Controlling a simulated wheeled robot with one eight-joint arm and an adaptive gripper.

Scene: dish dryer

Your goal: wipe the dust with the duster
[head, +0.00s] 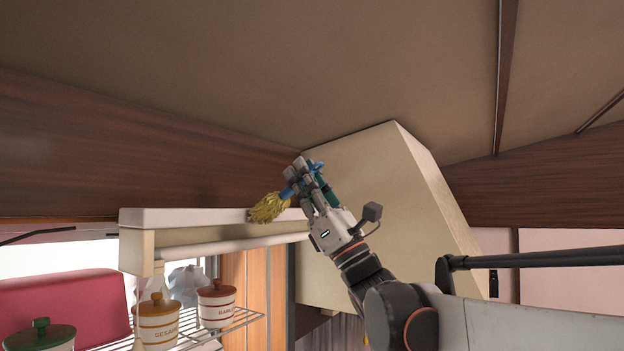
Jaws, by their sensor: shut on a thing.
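My gripper (306,179) is shut on the duster, high in the middle of the head view. The duster (268,208) has a yellow bristle head pointing left and down, with blue and green parts showing around the fingers. Its bristles are at the right part of the white shelf top (180,216) and overlap its edge in the picture. I cannot tell whether they touch it. No dust can be made out on the shelf from here.
A beige box-like hood (380,190) stands right behind my gripper. Below the shelf, a wire rack (245,318) holds lidded jars (217,304), with a red item (65,305) at the left. The ceiling is close above.

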